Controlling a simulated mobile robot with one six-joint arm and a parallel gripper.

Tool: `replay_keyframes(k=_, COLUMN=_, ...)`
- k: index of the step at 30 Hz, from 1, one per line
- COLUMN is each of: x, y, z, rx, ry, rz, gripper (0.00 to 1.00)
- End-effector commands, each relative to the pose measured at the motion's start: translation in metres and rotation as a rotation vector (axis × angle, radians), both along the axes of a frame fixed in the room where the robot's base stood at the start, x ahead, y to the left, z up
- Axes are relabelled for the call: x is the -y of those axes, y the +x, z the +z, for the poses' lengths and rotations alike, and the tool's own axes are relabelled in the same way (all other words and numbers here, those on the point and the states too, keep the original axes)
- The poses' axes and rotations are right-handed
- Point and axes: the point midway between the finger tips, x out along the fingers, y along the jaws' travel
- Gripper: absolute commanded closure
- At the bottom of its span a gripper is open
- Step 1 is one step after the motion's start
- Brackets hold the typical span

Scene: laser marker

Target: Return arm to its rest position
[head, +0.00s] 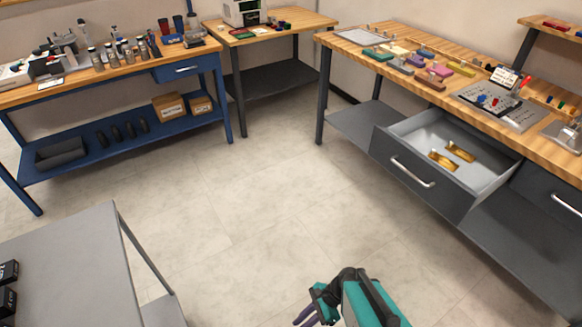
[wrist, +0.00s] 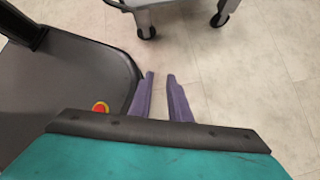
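My teal arm shows at the bottom of the head view, with my gripper (head: 306,318) low over the open floor. In the wrist view the two purple fingers of my gripper (wrist: 160,76) stand apart with bare floor between them. Nothing is held in the gripper. My dark base with a red button lies at the left of the wrist view. The rest of the arm is cut off by the lower edge of the head view.
A drawer (head: 415,185) stands open under the right workbench (head: 395,95), with gold pieces (head: 445,160) inside. A grey cart (head: 75,275) stands at the lower left. A blue bench (head: 130,75) is at the back left. The floor (head: 255,215) between them is clear.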

Motion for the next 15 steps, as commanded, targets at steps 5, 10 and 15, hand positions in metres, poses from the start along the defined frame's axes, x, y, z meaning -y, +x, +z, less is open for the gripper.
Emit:
replay_keyframes(k=5, x=0.030, y=-0.027, z=-0.019, rx=0.081, ry=-0.070, rz=0.305, gripper=0.83)
replay_keyframes(k=10, x=0.069, y=-0.042, z=-0.032, rx=0.146, ry=-0.113, rz=0.607, gripper=0.83)
replay_keyframes(k=15, x=0.106, y=-0.048, z=-0.037, rx=0.197, ry=-0.125, rz=0.905, gripper=0.83)
